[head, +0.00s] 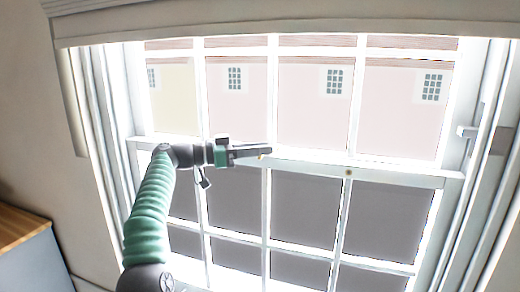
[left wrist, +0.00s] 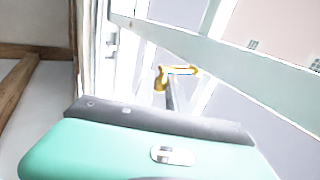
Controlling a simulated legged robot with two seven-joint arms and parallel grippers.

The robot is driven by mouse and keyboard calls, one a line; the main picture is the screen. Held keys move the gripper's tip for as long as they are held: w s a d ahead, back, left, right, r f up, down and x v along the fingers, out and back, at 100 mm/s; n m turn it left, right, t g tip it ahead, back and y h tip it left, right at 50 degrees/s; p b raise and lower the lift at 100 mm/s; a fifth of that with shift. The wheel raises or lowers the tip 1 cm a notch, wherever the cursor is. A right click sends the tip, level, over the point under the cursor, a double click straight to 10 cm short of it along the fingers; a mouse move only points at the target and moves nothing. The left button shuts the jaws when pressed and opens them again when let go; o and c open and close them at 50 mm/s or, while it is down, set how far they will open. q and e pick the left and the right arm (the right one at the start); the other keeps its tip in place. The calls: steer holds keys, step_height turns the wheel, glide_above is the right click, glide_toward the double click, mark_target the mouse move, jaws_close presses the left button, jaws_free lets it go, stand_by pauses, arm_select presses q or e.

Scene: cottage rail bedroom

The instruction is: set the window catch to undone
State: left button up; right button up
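The brass window catch (left wrist: 180,70) shows in the left wrist view as a small post with a lever that points to the right. In the head view a small yellow bit of the catch (head: 262,156) shows at the window's middle rail, partly hidden by my left gripper. My left gripper (head: 268,151) reaches in from the left, with its tips at the catch. In the left wrist view its dark fingertip (left wrist: 172,95) overlaps the catch's lower part. I cannot tell whether it touches, or how far apart the fingers are. My right gripper is not in view.
The sash window's middle rail (head: 400,172) runs across behind the gripper. A small brass spot (head: 348,172) sits on it farther right. A raised blind (head: 300,28) hangs above. A metal fitting (head: 467,131) is on the right frame. A wood-topped cabinet (head: 30,250) stands at lower left.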

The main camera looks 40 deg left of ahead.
arm_select(q)
steer(key=o, duration=0.4)
steer(key=shift+w, duration=0.15)
steer(key=shift+a+f, duration=0.1)
steer(key=shift+a, duration=0.05)
steer(key=p+v, duration=0.1)
steer(key=v, duration=0.7)
steer(key=p+v, duration=0.1)
steer(key=v, duration=0.8)
steer(key=shift+w+a+f+p, duration=0.1)
steer(key=shift+w+a+p, duration=0.15)
steer(key=shift+p, duration=0.15)
steer(key=shift+d, duration=0.25)
